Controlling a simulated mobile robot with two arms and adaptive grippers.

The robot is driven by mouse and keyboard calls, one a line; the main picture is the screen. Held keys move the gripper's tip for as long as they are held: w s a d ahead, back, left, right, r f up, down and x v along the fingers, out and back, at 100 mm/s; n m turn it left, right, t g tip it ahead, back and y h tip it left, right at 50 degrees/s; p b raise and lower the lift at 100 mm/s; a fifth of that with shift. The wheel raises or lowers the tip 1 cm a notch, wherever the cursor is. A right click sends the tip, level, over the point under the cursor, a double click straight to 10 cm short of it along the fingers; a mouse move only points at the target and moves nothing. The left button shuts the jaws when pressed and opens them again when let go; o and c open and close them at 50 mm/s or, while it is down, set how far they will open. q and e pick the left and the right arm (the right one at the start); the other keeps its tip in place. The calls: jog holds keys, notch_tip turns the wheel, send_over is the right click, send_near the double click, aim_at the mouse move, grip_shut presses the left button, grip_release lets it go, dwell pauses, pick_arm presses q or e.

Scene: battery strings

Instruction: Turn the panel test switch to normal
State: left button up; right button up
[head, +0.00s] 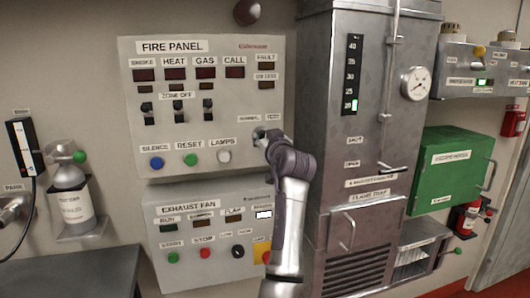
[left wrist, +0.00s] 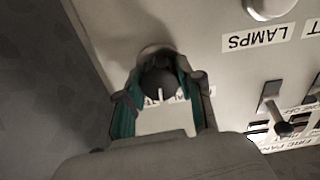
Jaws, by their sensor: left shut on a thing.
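The fire panel (head: 215,100) is a grey box on the wall. Its test switch, at lower right under the NORMAL (head: 246,118) and TEST (head: 270,117) labels, is mostly hidden by my gripper in the head view. My left gripper (head: 262,138) reaches it from below. In the left wrist view, which is upside down, the switch is a round black knob (left wrist: 158,84) with a white pointer line. My left gripper (left wrist: 159,80) has its green-lined fingers shut on both sides of it. The pointer aims roughly up the panel; its labels are partly hidden. My right gripper is out of view.
A LAMPS button (head: 224,156) is left of the switch. The exhaust fan panel (head: 195,205) is below, with buttons and a black knob. A tall grey metal cabinet (head: 325,120) stands close on the right. A dark bench top (head: 85,275) is at lower left.

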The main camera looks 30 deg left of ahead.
pick_arm(q)
jog(key=n+b, duration=0.2)
jog(key=n, duration=0.1)
jog(key=n+b, duration=0.1)
jog(key=shift+f+n, duration=0.25)
jog(key=shift+n, duration=0.05)
jog(key=n+b, duration=0.2)
jog(key=n, duration=0.2)
jog(key=shift+r, duration=0.15)
jog(key=shift+r+n+b, duration=0.1)
jog(key=shift+n+b, duration=0.2)
jog(key=shift+n, duration=0.5)
jog(key=o, duration=0.9)
jog(key=shift+o, duration=1.3)
jog(key=shift+w+a, duration=0.1)
jog(key=shift+w, duration=0.1)
jog(key=shift+s, duration=0.1)
